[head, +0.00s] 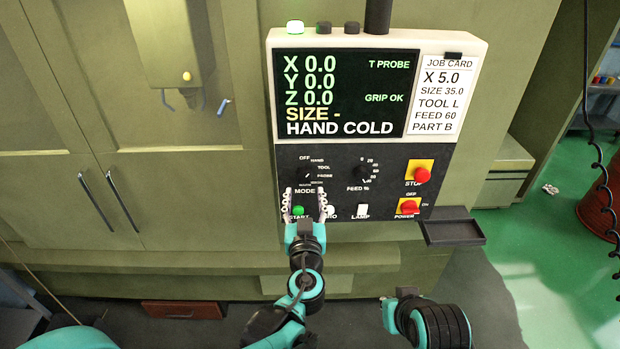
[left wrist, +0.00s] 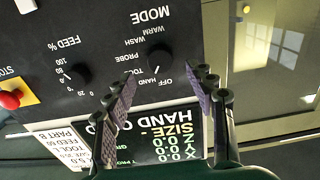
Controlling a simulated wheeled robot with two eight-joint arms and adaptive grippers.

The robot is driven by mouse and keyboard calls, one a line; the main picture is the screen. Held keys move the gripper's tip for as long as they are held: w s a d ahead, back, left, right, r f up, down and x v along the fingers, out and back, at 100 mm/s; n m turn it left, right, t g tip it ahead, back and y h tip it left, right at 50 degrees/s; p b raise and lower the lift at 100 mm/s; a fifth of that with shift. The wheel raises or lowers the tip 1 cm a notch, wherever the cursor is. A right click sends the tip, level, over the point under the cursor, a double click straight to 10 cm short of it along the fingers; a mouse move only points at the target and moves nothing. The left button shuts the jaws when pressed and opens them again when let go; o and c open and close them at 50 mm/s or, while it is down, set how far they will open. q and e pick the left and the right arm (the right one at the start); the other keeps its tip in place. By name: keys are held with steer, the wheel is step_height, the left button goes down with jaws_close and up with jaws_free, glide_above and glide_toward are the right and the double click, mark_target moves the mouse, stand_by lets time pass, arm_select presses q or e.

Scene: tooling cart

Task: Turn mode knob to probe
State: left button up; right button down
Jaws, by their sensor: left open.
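The dark mode knob (head: 306,175) is on the control panel's black lower face, above the MODE label. Labels OFF, HAND, TOOL and PROBE stand around its upper and right side. In the left wrist view the knob (left wrist: 160,59) appears upside down, between the fingers. Its pointer is too small to read surely. The screen (head: 346,93) reads HAND COLD. My left gripper (head: 304,194) is open and empty, with its fingertips just below the knob in the head view. It also shows in the left wrist view (left wrist: 160,74). My right gripper's fingers are not seen.
The feed knob (head: 362,172) is to the right. The green start button (head: 298,211) and the white lamp button (head: 361,211) are low on the panel. The red stop button (head: 423,175) and red power switch (head: 408,207) are farther right. A dark tray (head: 453,232) juts out at lower right.

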mark_target(305, 179)
arm_select(q)
steer(key=w, duration=0.5)
steer(key=shift+w+d+p, duration=0.1)
steer(key=shift+p, duration=0.2)
steer(key=shift+w, duration=0.25)
steer(key=c, duration=1.2)
